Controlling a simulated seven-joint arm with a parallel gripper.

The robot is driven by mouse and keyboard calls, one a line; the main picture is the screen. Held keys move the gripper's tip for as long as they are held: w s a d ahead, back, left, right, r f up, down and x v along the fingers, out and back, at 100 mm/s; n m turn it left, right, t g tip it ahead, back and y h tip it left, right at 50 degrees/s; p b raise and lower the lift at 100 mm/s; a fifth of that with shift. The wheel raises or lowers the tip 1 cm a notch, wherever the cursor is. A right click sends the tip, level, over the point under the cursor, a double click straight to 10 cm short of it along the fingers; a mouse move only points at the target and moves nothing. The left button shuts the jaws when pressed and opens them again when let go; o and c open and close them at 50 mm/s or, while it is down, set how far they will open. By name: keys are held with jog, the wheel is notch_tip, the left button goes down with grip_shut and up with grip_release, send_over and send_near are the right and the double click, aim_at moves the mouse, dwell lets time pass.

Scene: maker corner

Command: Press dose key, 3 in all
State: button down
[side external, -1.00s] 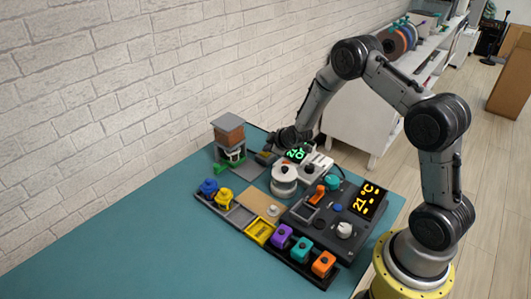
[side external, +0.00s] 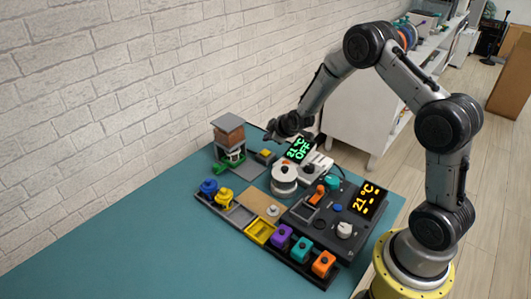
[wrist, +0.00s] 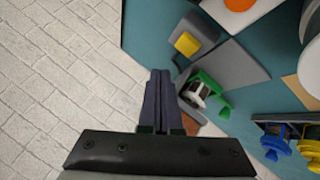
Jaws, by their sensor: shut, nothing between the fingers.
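The button also shows in the wrist view (wrist: 187,43), fully uncovered. My gripper (side external: 272,136) is above and behind the box, apart from the button. In the wrist view my gripper's fingers (wrist: 160,76) are together and empty, left of and below the button. A green and white part (side external: 232,157) sits under the hopper.
A white device with a green display (side external: 300,149) reading 21 °C OFF stands to the right. A round white pot (side external: 284,175), a dark panel with an orange display (side external: 368,199) and coloured blocks are nearer. The brick wall is close behind. The front left table is clear.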

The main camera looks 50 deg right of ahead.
jog(key=shift+r, duration=0.85)
jog(key=shift+w+a+r, duration=0.1)
jog(key=shift+a+r, duration=0.1)
notch_tip(320, 180, up, 11)
jog(key=w+a+t, duration=0.2)
jog(key=a, duration=0.1)
jog(key=s+a+r+y, duration=0.1)
jog(key=s+a+r, duration=0.25)
jog(key=r, duration=0.25)
jog(key=s+a+r+t, duration=0.1)
jog(key=s+a+r, duration=0.1)
jog(key=s+r, duration=0.25)
jog(key=s+a+r+y, duration=0.1)
jog(key=s+a+r, duration=0.2)
jog(key=r, duration=0.3)
jog(key=s+a+r, duration=0.2)
jog(key=s+a, duration=0.1)
jog(key=s, duration=0.6)
jog(key=s+f+m+g, duration=0.2)
jog(key=s+f+g, duration=0.1)
jog(key=s, duration=0.6)
jog(key=s+f+m+g, duration=0.3)
jog(key=s+f, duration=0.3)
jog(key=s, duration=0.4)
jog(key=shift+s+a+f+y, duration=0.2)
jog(key=shift+a+f+y, duration=0.05)
jog(key=shift+a+y, duration=0.15)
